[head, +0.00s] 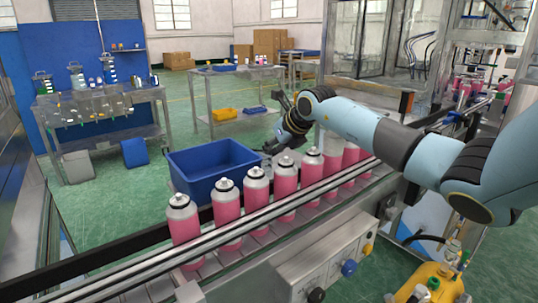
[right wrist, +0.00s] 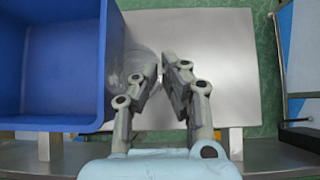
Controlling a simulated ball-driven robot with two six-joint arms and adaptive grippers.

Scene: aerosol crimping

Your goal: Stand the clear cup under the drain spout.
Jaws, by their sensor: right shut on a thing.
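My right gripper (head: 270,147) reaches over the line of cans to the right side of the blue bin. In the right wrist view its fingers (right wrist: 164,68) are nearly together, shut on a faint, see-through round shape, which looks like the clear cup (right wrist: 143,62). The cup shows at the left finger, beside the bin and above a grey metal surface; the fingers partly hide it. Whether it touches that surface I cannot tell. In the head view I cannot make out the cup. I cannot pick out the drain spout in either view. My left gripper is not in view.
The blue bin (head: 212,166) stands close left of the gripper; its wall also shows in the wrist view (right wrist: 104,60). Several pink cans (head: 228,203) stand in a row on the conveyor, behind a metal rail. The grey metal surface (right wrist: 215,60) right of the fingers is bare.

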